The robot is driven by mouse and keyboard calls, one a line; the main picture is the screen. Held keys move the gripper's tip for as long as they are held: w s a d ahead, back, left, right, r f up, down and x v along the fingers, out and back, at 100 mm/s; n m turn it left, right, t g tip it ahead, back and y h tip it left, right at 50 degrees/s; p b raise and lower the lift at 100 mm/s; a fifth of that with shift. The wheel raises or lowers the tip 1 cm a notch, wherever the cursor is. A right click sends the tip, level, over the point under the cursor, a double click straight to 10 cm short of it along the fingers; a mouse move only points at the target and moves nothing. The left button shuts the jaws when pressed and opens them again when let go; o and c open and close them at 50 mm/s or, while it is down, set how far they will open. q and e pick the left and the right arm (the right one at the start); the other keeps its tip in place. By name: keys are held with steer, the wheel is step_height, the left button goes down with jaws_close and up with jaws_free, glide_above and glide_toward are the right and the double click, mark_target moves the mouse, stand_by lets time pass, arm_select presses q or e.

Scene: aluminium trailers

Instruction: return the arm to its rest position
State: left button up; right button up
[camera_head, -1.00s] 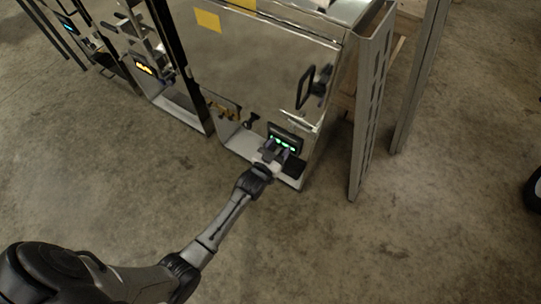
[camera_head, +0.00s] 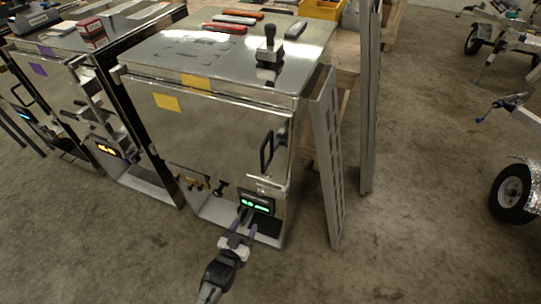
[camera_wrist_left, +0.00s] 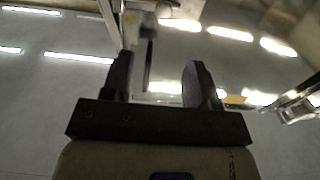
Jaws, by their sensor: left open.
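My left gripper (camera_head: 241,231) is in front of the lower part of a shiny metal cabinet (camera_head: 205,125), just left of and below a small panel with green lights (camera_head: 256,203). Its arm comes up from the bottom of the head view. In the left wrist view the two dark fingers (camera_wrist_left: 160,85) stand apart with nothing held between them. Behind them is a blurred shiny surface with bright light strips. Whether the fingertips touch the panel cannot be told. My right gripper is in neither view.
A black door handle (camera_head: 267,152) sticks out at the cabinet's right side. An upright perforated metal post (camera_head: 328,160) stands to its right. A second cabinet with an orange display (camera_head: 106,149) is at the left. Concrete floor (camera_head: 420,220) is free at the right, before a trailer wheel (camera_head: 513,192).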

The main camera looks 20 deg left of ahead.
arm_select(q)
step_height(320, 180, down, 6)
steer(key=s+g, duration=0.2)
steer(key=g, duration=0.5)
steer(key=s+d+r+m+g+p, duration=0.25)
steer(key=s+r+g, duration=0.25)
steer(key=s+r, duration=1.05)
steer(key=s+f+g+p, duration=0.1)
steer(key=s+g+p, duration=0.15)
steer(key=s, duration=0.75)
step_height(320, 180, up, 38)
steer(key=s+a+p, duration=0.1)
steer(key=p, duration=3.6)
steer(key=shift+a+f+n+h+p, duration=0.25)
steer(key=shift+a+n+h+p, duration=0.05)
steer(key=shift+n+p, duration=0.1)
